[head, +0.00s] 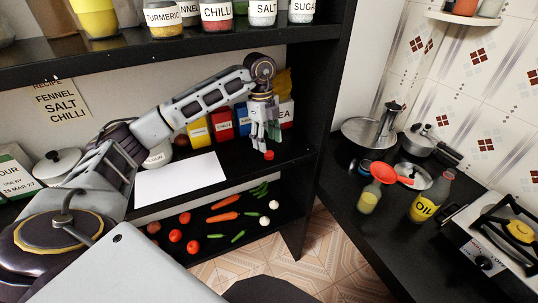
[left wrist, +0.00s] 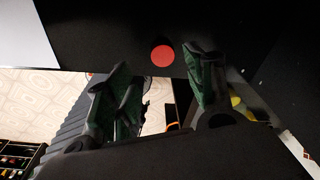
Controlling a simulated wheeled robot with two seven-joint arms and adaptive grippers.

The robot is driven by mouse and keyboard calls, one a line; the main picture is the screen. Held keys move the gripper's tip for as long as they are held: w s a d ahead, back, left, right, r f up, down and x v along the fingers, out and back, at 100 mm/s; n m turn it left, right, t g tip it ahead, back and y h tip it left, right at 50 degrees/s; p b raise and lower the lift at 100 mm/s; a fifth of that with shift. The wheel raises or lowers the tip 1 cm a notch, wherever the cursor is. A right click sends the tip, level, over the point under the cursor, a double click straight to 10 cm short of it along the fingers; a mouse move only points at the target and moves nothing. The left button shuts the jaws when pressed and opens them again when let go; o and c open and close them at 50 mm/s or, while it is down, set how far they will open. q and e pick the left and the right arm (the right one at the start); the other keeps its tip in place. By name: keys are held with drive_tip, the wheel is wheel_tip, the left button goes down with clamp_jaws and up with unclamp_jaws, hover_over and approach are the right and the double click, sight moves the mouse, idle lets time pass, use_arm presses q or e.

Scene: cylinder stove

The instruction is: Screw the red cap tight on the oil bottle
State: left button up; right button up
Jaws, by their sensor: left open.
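The red cap (head: 269,155) lies on the black shelf, close to the shelf's front edge. In the left wrist view the cap (left wrist: 162,55) appears as a red disc with dark sides, between and beyond the fingers. My left gripper (head: 266,141) is open and empty, pointing down just above the cap. Its fingers also show in the left wrist view (left wrist: 163,75), with a wide gap. The oil bottle (head: 424,207), labelled OIL, stands upright on the black counter at the right, well away from the gripper. My right gripper is not in view.
A white sheet (head: 180,179) lies left of the cap. Spice boxes (head: 222,124) stand behind the gripper. Vegetables (head: 224,217) lie on the lower shelf.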

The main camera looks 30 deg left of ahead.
sight(269, 153)
use_arm(q)
drive_tip(key=shift+w+f+p, duration=0.15)
drive_tip(key=shift+f+p, duration=0.05)
drive_tip(key=shift+f, duration=0.7)
drive_tip(key=shift+w+f+p, duration=0.1)
drive_tip(key=shift+f+p, duration=0.05)
drive_tip(key=shift+f, duration=0.7)
drive_tip(key=shift+d+f, duration=0.1)
drive_tip(key=shift+f, duration=0.75)
drive_tip(key=c, duration=0.7)
